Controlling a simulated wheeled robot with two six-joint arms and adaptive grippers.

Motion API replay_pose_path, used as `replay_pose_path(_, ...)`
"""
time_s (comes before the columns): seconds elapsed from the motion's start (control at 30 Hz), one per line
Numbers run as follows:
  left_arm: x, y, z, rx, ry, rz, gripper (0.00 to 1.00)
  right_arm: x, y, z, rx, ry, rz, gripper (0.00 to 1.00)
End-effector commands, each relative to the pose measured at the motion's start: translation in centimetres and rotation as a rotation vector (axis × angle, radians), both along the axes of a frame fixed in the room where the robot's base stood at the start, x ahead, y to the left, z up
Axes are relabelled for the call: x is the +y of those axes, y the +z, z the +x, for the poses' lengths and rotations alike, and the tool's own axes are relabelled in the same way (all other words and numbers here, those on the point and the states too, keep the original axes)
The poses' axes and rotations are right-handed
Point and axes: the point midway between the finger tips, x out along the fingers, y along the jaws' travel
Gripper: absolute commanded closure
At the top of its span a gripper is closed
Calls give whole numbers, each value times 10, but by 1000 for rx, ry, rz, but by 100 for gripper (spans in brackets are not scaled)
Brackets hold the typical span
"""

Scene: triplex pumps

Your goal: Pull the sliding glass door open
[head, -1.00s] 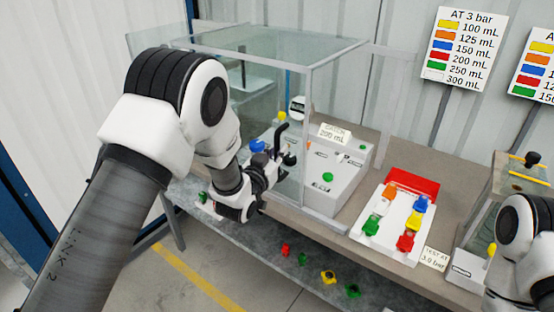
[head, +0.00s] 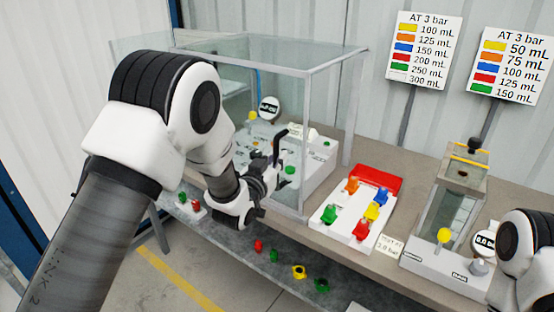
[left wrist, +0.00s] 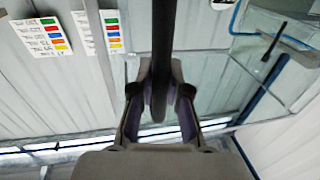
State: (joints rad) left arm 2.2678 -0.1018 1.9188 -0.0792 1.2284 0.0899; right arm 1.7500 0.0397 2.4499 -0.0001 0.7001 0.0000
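The sliding glass door (head: 305,150) is a clear panel in a grey metal frame, part of the glass enclosure on the bench. Its upright black handle (head: 282,146) stands near the frame's front post. My left gripper (head: 277,172) is at the handle. In the left wrist view, the black handle (left wrist: 163,45) runs between the two fingers of this gripper (left wrist: 160,88), which are closed in on it from both sides. My right gripper is out of view; only part of my right arm shows at the lower right.
Inside the glass stands a white pump unit (head: 310,172). Right of it are a white tray (head: 327,215) with coloured connectors, a red box (head: 380,178) and another pump unit (head: 440,265). Loose coloured parts lie on the lower shelf (head: 240,225). Signs hang on the wall.

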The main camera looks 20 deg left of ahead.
Motion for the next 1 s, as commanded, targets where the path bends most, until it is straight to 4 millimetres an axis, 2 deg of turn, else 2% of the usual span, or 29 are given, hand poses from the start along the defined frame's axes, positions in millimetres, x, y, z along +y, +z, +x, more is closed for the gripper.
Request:
replay_pose_path(0.03,0,2,1,-7,1,-1,82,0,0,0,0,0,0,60)
replay_pose_path(0.1,0,2,1,-6,1,-2,59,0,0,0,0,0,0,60)
replay_pose_path(0.47,1,1,-3,-3,1,-1,59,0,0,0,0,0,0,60)
replay_pose_path(0.57,3,0,-16,0,1,-1,59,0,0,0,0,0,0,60)
replay_pose_path(0.9,15,0,-98,0,1,-1,59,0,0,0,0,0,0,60)
replay_pose_path(1.0,17,1,-112,-2,1,-1,59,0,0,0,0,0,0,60)
